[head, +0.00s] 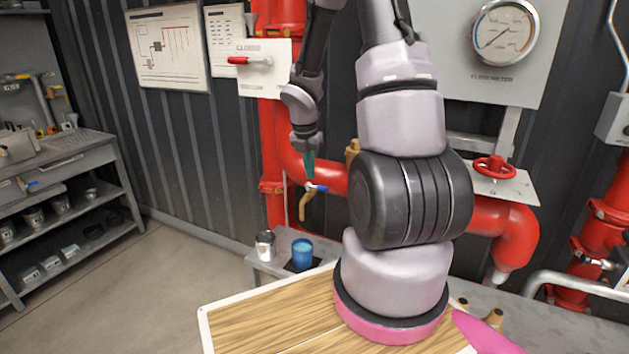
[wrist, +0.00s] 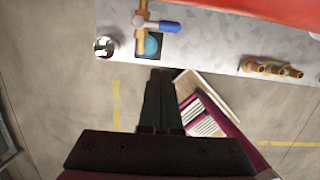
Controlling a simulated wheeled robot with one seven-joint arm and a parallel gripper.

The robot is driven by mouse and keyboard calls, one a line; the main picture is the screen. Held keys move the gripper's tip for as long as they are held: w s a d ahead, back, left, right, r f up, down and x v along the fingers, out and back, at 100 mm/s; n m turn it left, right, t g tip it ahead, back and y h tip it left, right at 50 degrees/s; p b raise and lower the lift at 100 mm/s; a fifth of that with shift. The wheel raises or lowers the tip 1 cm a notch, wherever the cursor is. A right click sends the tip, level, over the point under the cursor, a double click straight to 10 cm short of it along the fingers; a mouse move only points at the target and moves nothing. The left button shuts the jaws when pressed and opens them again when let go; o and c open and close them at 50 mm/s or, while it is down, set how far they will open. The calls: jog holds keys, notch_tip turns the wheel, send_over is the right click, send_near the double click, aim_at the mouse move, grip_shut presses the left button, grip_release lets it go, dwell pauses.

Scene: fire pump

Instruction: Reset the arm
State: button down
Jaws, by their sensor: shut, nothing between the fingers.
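My arm rises from its pink-ringed base at the front and folds over, with the forearm hanging down left of the upper arm. My gripper (head: 309,168) points down in the head view, close to a small blue-handled tap on the red pipe; I cannot tell whether they touch. In the wrist view my gripper (wrist: 162,100) has its dark green fingers together and nothing between them. Below the tap, a blue cup (head: 302,253) stands on a dark square on the grey bench (head: 262,270), with a metal cup (head: 265,245) to its left.
Red pipes (head: 272,150) run behind the arm. A red-handled lever (head: 250,60) is on a white plate, a red valve wheel (head: 495,167) and a pressure gauge (head: 505,32) are on the right. Brass fittings (wrist: 268,68) lie on the bench. Shelving (head: 75,180) stands left; the floor between is clear.

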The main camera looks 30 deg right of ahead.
notch_tip(320, 180, up, 6)
jog(key=shift+s+a, duration=0.4)
jog(key=shift+a, duration=0.05)
